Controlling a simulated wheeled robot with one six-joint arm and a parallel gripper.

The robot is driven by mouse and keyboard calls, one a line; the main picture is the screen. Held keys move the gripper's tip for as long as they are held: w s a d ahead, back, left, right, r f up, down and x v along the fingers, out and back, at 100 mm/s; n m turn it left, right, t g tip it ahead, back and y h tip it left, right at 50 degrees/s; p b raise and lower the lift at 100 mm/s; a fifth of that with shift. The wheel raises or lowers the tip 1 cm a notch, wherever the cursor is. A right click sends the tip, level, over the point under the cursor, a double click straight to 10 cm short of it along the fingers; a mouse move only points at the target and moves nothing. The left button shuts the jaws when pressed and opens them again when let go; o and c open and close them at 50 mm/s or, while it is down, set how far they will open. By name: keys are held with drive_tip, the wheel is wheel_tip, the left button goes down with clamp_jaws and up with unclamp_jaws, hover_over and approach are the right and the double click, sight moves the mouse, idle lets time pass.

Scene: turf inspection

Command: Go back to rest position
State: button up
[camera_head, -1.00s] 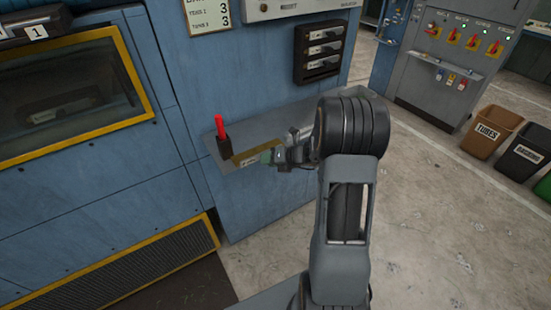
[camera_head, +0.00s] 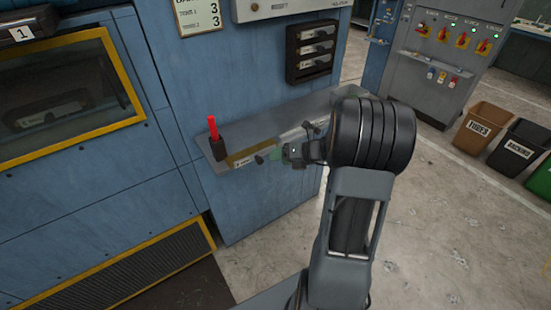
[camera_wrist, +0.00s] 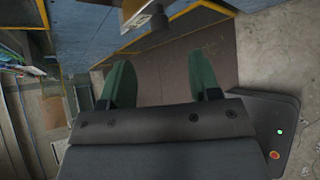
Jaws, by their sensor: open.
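My gripper (camera_head: 280,156) is in front of the grey shelf (camera_head: 283,118) on the blue machine, at the end of my bent arm. In the wrist view its two green fingers (camera_wrist: 160,85) stand apart with nothing between them. Beyond the fingers a brown floor patch and blue panels show. In the head view my arm hides part of the shelf's right end and the floor behind it.
A switch panel (camera_head: 313,50) is above the shelf. Bins (camera_head: 486,128) and a grey cabinet (camera_head: 445,60) stand to the right. The concrete floor (camera_head: 440,220) at right is clear.

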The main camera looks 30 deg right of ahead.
drive_tip(key=v, duration=0.6)
drive_tip(key=s+f+n+g+h, duration=0.1)
drive_tip(key=s+f+n+g, duration=0.25)
drive_tip(key=n, duration=0.65)
drive_tip(key=s+a+r+n+h, duration=0.3)
drive_tip(key=a+n, duration=0.5)
drive_tip(key=n, duration=0.6)
drive_tip(key=s+a+r+n+h, duration=0.4)
drive_tip(key=a+n, duration=0.5)
drive_tip(key=n, duration=0.5)
drive_tip(key=s+r+g, duration=0.1)
drive_tip(key=s+r, duration=0.1)
drive_tip(key=s, duration=0.1)
drive_tip(key=shift+a+r+n, duration=0.25)
drive_tip(key=shift+a+n, duration=0.05)
